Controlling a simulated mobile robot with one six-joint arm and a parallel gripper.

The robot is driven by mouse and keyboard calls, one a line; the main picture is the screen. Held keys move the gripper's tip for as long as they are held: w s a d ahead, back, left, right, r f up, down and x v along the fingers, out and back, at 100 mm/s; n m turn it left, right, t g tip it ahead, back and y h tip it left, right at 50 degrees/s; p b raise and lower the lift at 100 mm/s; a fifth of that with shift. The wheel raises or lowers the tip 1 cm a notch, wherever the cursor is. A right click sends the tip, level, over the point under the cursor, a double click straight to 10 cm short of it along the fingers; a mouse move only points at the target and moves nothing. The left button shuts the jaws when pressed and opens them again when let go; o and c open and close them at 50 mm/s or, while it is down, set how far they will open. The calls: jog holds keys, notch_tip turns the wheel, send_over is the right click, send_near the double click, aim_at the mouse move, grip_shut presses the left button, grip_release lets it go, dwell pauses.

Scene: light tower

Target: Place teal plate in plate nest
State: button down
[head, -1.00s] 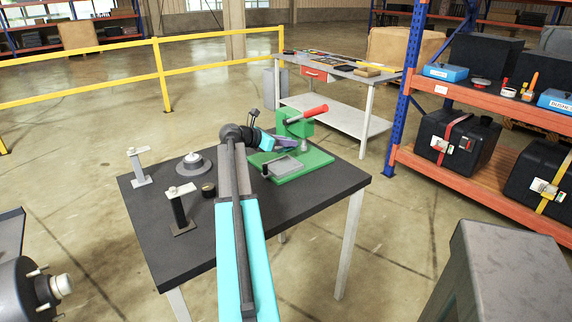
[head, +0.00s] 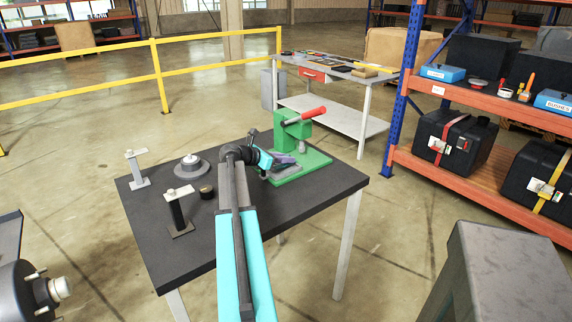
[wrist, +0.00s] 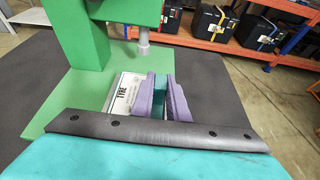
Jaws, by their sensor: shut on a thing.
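My gripper (wrist: 159,98) has purple fingers shut on the teal plate (wrist: 160,84), which shows as a narrow teal strip between them. In the head view my gripper (head: 283,160) is over the grey plate nest (head: 286,170) on the green press base (head: 312,163). In the wrist view the nest area (wrist: 124,92) is a pale, framed surface with dark lettering, left of the fingers and partly hidden by them. I cannot tell whether the plate touches the nest. The press ram (wrist: 143,46) hangs just beyond the fingers.
The green press (head: 292,130) with a red handle (head: 304,115) rises behind the nest.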

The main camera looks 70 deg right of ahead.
jog(key=shift+f, duration=1.15)
jog(key=shift+f, duration=0.1)
jog(key=c, duration=1.7)
grip_release()
jog(key=shift+f, duration=0.1)
jog(key=shift+s, duration=0.1)
jog(key=shift+a, duration=0.1)
jog(key=shift+w+a+r, duration=0.2)
jog(key=shift+a+r, duration=0.05)
jog(key=shift+r, duration=0.05)
jog(key=b+v, duration=0.1)
jog(key=v, duration=1)
jog(key=shift+r, duration=0.15)
